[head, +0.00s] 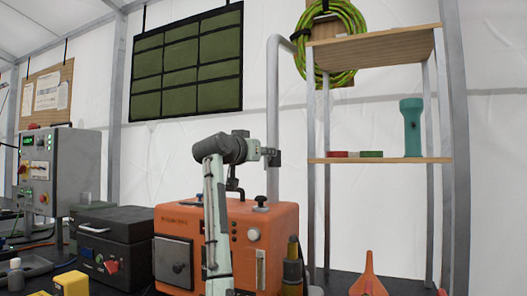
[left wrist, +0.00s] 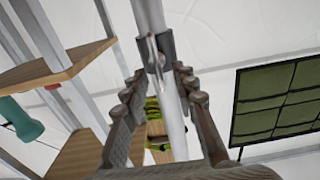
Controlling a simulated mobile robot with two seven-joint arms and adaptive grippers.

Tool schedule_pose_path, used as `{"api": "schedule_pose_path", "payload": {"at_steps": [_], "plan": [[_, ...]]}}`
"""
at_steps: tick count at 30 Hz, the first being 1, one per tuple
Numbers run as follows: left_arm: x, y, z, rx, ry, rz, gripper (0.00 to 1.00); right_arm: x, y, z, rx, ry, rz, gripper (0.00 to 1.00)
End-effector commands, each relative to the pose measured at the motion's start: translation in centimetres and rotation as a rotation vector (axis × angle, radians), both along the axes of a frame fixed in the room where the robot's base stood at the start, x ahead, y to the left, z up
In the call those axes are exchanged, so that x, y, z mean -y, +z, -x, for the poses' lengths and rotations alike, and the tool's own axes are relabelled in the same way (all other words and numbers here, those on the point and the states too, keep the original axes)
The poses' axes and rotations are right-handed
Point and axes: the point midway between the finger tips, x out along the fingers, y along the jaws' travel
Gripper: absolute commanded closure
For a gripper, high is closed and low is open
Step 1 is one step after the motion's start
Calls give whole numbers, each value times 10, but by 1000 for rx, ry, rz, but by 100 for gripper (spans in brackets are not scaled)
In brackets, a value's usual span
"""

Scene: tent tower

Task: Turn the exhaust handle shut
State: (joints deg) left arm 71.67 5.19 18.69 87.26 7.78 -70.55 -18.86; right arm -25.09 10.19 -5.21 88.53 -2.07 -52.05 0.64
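A grey exhaust pipe (head: 272,100) rises behind the orange machine (head: 183,216). It also shows in the left wrist view (left wrist: 173,120), running between my finger sides. A dark clamp-like fitting (left wrist: 167,48) with a slim metal handle (left wrist: 155,52) sits on the pipe, just past my fingertips. In the head view a dark fitting (head: 272,157) shows at the pipe. My left gripper (left wrist: 160,80) is open, with its fingers spread on either side of the pipe. In the head view it is small and partly merges with the fitting, so contact is unclear. My right gripper is not in view.
A shelf unit (head: 380,160) with a teal flashlight-like object (head: 412,127) stands right of the pipe. A coiled green hose (head: 357,45) hangs behind it. A green pocket organizer (head: 188,62) hangs on the wall. A black case (head: 112,240) and grey control box (head: 62,170) stand at left.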

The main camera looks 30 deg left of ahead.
Motion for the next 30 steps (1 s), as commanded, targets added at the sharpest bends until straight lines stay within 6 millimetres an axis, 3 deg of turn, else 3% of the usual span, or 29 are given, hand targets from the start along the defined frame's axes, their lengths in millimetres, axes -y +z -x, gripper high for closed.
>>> {"api": "schedule_pose_path", "payload": {"at_steps": [8,15,30], "plan": [[0,0,-1,0,0,0,74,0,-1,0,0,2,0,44],[0,0,-1,0,0,0,100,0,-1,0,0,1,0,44],[-1,-3,-2,-4,-1,50,100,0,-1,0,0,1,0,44]]}}
